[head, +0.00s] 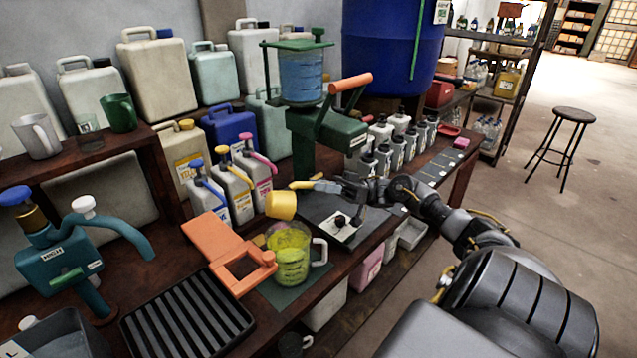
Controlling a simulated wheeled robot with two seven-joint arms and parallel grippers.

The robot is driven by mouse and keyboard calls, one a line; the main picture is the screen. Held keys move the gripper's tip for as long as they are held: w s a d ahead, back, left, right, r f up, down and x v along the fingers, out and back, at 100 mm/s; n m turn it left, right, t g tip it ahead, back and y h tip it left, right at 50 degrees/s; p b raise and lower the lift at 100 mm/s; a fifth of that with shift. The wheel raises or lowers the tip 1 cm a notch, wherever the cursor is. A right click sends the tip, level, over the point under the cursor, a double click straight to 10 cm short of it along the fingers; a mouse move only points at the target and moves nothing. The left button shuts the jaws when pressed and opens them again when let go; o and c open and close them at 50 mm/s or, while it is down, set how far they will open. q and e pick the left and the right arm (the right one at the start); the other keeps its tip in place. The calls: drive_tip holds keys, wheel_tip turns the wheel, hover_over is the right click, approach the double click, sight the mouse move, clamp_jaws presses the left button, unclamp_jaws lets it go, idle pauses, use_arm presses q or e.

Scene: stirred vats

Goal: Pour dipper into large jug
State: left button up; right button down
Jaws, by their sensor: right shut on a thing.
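The yellow dipper (281,205) is in the head view, held in the air above and slightly left of the large jug's middle. Its cup is tilted, and I cannot see into it. My right gripper (334,187) reaches in from the right and is shut on the dipper's handle. The large jug (291,256) is clear with a pale handle on its right. It stands upright on a dark mat and holds yellow-green liquid. A small yellowish patch shows at its upper left rim; I cannot tell whether it is liquid. My left gripper is not in view.
An orange hinged frame (228,250) lies close left of the jug. A black slotted tray (187,320) is in front. Behind stand labelled bottles (236,190) and a green press (325,135). A small plate with a black knob (340,225) sits under my right arm.

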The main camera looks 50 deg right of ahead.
drive_tip(key=shift+s+d+y, duration=0.1)
drive_tip(key=shift+d+y, duration=0.1)
drive_tip(key=shift+y, duration=0.2)
idle(1.6)
